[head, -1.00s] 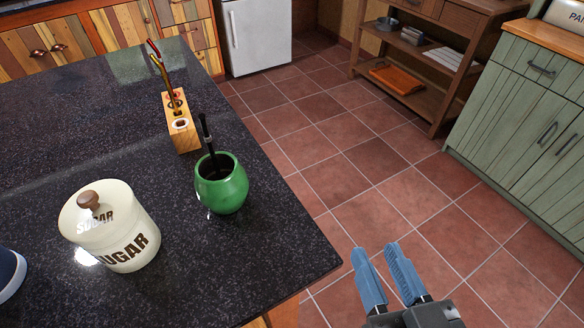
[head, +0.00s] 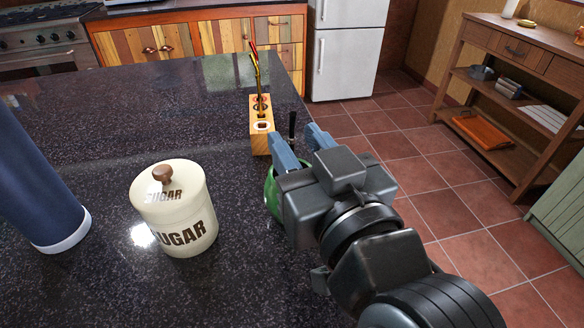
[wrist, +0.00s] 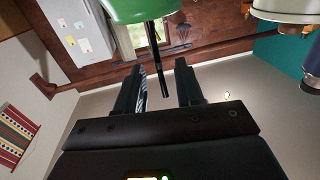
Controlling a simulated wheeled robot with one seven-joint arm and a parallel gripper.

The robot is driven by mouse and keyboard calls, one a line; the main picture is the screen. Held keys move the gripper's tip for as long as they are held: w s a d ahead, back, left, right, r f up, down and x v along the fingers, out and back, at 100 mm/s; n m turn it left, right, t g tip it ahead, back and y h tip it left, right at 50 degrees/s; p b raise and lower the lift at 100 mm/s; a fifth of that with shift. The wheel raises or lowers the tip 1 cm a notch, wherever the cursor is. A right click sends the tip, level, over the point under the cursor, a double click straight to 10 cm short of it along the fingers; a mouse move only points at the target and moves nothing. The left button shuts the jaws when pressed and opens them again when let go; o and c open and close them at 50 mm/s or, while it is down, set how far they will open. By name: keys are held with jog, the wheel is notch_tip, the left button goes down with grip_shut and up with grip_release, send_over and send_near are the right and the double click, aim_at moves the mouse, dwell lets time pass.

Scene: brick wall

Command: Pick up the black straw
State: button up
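The black straw (head: 292,124) stands up out of the green cup (head: 272,190), which is mostly hidden behind my gripper in the head view. My gripper (head: 294,132) is open, and the straw shows between its two blue fingers. In the wrist view, which looks upside down, the straw (wrist: 159,62) runs from the cup (wrist: 138,10) into the gap between the open fingers (wrist: 159,66). A gap shows on either side of the straw, and the fingers are not closed on it.
A white sugar jar (head: 175,215) stands left of the cup on the dark counter (head: 110,130). A wooden holder (head: 261,140) with thin sticks is just behind the cup. A tall blue object (head: 35,180) stands at far left.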

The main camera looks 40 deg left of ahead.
aim_at(293, 138)
jog(key=x, duration=0.4)
jog(key=shift+w+a+p, duration=0.1)
jog(key=shift+a+p, duration=0.05)
jog(key=shift+p, duration=0.15)
jog(key=shift+f, duration=0.1)
grip_shut()
